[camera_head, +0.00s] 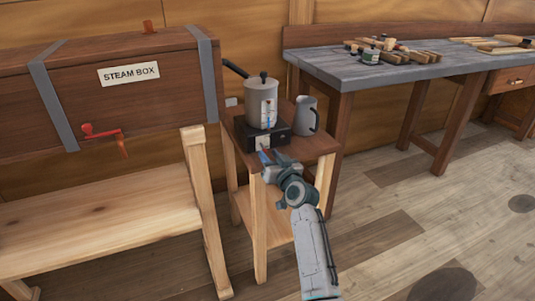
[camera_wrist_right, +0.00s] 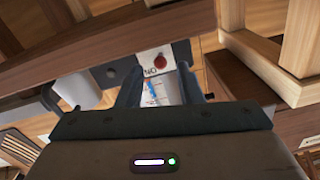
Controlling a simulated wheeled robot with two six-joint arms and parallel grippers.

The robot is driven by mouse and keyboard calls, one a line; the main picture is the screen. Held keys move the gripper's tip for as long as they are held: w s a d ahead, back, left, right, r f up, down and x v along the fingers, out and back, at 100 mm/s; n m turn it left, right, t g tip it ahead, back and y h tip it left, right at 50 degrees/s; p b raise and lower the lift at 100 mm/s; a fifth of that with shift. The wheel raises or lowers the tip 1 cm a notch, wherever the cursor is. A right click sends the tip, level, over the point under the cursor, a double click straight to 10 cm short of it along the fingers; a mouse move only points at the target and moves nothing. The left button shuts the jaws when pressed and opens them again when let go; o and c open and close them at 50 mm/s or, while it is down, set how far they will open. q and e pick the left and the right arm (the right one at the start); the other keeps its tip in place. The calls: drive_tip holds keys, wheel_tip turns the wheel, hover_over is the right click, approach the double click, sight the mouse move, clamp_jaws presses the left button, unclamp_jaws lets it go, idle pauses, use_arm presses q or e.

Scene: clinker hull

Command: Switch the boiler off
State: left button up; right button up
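The boiler (camera_head: 262,105) is a grey pot with a dark lid knob and a blue sight strip. It stands on a black base (camera_head: 279,136) on a small wooden stand. A pale switch plate (camera_head: 263,143) is on the base's front. In the right wrist view the plate (camera_wrist_right: 143,58) shows upside-down lettering that seems to read ON, and a red knob or button (camera_wrist_right: 160,61). My right gripper (camera_head: 268,157) is just in front of the plate. Its fingers are apart and empty in the right wrist view (camera_wrist_right: 160,90); contact cannot be told. My left gripper is out of view.
A grey jug (camera_head: 307,116) stands right of the boiler on the stand (camera_head: 312,146). The steam box (camera_head: 128,100) with a red handle (camera_head: 100,131) is at left, above a wooden bench. A workbench (camera_head: 355,75) with tools is at back right. The floor at right is clear.

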sight(263, 147)
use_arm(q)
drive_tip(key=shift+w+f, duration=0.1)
use_arm(e)
drive_tip(key=shift+x, duration=1.4)
drive_tip(key=shift+c, duration=0.2)
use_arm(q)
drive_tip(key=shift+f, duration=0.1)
use_arm(e)
clamp_jaws()
drive_tip(key=shift+f+b, duration=0.2)
drive_tip(key=shift+b, duration=1)
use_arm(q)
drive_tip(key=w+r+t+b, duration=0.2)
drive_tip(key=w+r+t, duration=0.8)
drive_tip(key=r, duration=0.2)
use_arm(e)
drive_tip(key=shift+t, duration=0.3)
drive_tip(key=shift+f+b, duration=0.1)
drive_tip(key=shift+b, duration=0.75)
drive_tip(key=shift+t+b, duration=0.3)
drive_tip(key=shift+b, duration=0.35)
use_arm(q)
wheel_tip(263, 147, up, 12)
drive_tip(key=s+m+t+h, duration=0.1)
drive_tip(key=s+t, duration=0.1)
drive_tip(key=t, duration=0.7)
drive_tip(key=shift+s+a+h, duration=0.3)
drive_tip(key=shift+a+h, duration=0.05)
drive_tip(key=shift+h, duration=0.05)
